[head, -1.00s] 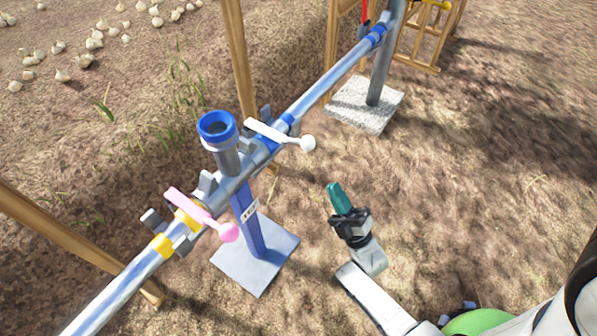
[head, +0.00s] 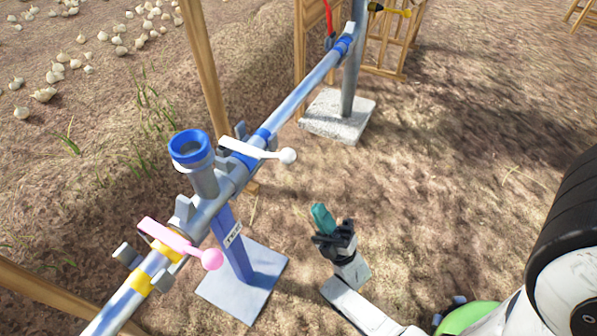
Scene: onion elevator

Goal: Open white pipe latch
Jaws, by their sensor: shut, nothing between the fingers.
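The white pipe latch (head: 258,150) is a white lever with a round white knob at its right end. It lies across the blue collar of the grey-blue pipe (head: 306,88), in the middle of the head view. My gripper (head: 322,218) is below and right of the latch, over the dirt and apart from the pipe. Its teal fingers are shut, point up and hold nothing. The underside of the latch is hidden.
A pink latch (head: 181,243) sits on a yellow collar nearer me. A blue-rimmed upright pipe (head: 192,150) stands between the latches. A blue post rises from a flat base (head: 246,285). A concrete block (head: 338,113) lies behind. Bare dirt to the right is clear.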

